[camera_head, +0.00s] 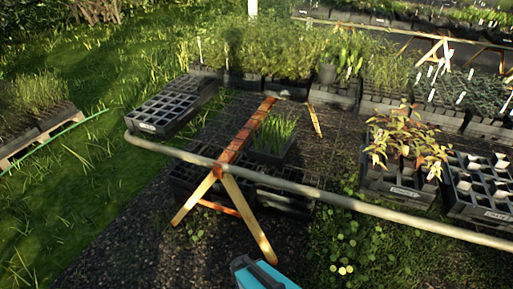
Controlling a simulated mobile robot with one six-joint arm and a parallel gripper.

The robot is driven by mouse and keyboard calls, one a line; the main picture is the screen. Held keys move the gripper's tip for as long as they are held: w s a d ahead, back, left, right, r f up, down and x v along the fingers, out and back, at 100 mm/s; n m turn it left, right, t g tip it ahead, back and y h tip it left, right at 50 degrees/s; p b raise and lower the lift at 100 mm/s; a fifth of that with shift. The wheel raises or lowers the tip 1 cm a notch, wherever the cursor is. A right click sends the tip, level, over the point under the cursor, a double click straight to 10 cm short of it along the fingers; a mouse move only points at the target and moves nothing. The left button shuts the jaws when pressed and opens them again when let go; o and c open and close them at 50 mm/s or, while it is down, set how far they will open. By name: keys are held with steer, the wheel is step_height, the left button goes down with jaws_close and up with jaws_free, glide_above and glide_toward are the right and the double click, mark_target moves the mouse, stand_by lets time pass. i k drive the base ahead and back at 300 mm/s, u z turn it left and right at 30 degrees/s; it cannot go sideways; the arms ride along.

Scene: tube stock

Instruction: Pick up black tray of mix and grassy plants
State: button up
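A small black tray (268,157) with upright grassy green plants (274,130) sits near the middle of the view. It lies on the dark mesh surface, just right of the slanting wooden brace and behind the long grey rail. The dark mix inside is mostly hidden by the grass. My gripper is not clearly visible. Only a teal and dark part (262,275), probably of my own arm, shows at the bottom edge, well in front of the tray.
Empty black cell trays (165,112) stand at left. A crate (398,187) with reddish leafy plants stands at right. Dense planted trays line the back.

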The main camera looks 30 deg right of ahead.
mark_target(271, 145)
steer(key=z, duration=0.35)
steer(key=k, duration=0.15)
steer(key=u, duration=1.95)
steer(key=k, duration=1.3)
steer(key=z, duration=0.45)
steer(key=i, duration=0.8)
steer(key=z, duration=0.4)
steer(key=i, duration=0.8)
